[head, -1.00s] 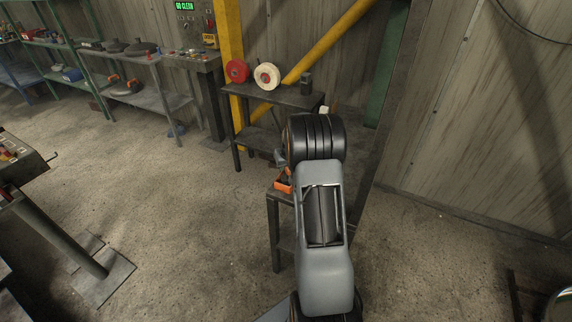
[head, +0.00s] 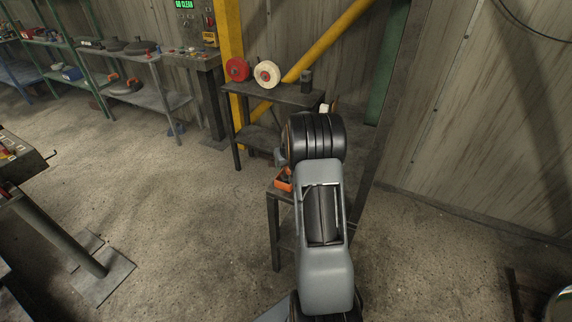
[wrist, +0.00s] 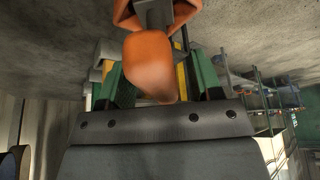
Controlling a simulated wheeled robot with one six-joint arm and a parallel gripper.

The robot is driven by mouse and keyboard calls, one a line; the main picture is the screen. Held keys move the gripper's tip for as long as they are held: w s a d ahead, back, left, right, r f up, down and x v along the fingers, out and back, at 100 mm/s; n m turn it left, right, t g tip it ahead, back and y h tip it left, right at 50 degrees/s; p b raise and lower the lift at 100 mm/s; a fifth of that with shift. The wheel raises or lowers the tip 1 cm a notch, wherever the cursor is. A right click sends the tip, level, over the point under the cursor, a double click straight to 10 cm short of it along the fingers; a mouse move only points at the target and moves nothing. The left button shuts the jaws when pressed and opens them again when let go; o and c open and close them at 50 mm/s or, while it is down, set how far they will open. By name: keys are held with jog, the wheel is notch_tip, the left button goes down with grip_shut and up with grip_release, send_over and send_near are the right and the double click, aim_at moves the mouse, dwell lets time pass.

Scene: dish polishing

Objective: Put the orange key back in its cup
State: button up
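In the wrist view, a rounded orange piece (wrist: 150,68) lies close to the camera, in front of my gripper (wrist: 155,78). I take it for the orange key, but cannot be sure. An angular orange part (wrist: 130,15) with grey inside shows at the top edge. Green finger parts flank the orange piece on both sides; contact and finger closing are unclear. In the head view my arm hides most of the gripper. An orange part (head: 284,183) shows at its left edge, above a small stand. A small dark cup-like object (head: 306,80) stands on the rear bench.
The rear bench (head: 290,95) also carries a red wheel (head: 237,69) and a white wheel (head: 267,74). The small stand (head: 273,215) is partly under my arm. A yellow post (head: 230,40) stands behind. Shelves line the back left. The floor at left centre is clear.

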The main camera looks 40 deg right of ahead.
jog(key=b+v, duration=0.1)
jog(key=v, duration=1.3)
notch_tip(320, 180, up, 7)
jog(key=p, duration=0.5)
dwell(0.5)
dwell(0.5)
